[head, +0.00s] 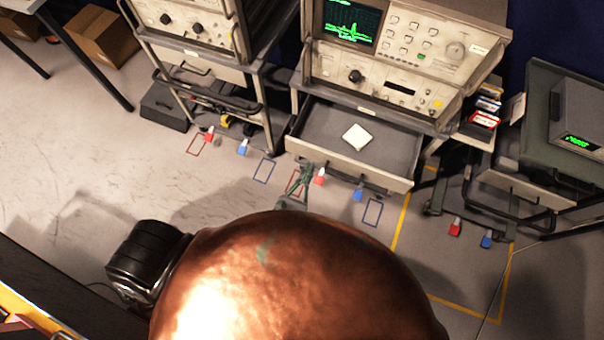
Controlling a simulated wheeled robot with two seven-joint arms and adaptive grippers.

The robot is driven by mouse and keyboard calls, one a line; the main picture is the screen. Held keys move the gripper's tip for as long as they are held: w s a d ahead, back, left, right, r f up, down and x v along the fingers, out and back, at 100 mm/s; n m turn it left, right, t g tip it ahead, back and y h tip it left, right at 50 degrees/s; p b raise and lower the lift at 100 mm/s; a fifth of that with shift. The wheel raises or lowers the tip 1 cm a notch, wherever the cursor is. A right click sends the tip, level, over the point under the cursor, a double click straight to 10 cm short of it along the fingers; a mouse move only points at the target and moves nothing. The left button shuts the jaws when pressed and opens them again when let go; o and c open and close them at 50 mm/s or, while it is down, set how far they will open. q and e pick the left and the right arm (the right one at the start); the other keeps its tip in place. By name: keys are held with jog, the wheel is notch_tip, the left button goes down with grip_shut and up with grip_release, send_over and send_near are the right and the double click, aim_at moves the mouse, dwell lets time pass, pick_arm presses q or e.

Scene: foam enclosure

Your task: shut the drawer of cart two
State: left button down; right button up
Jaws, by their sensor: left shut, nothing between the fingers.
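The middle cart (385,72) carries an instrument with a green screen. Its drawer (395,178) is pulled well out toward me, and a white flat item (356,137) lies in it. I take this to be cart two, though I can read no number. My left gripper (306,168) is shut and empty, low at the left end of the drawer front. I cannot tell whether it touches the front. My right gripper is not in view.
A left cart (195,75) and a right cart (528,188) flank it. Red and blue wheel chocks (320,177) and painted outlines (372,212) mark the floor. A dark case (166,106) lies at left. The floor at left is clear. The bottom middle is hidden.

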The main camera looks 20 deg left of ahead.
pick_arm(q)
jog(key=shift+w, duration=1.3)
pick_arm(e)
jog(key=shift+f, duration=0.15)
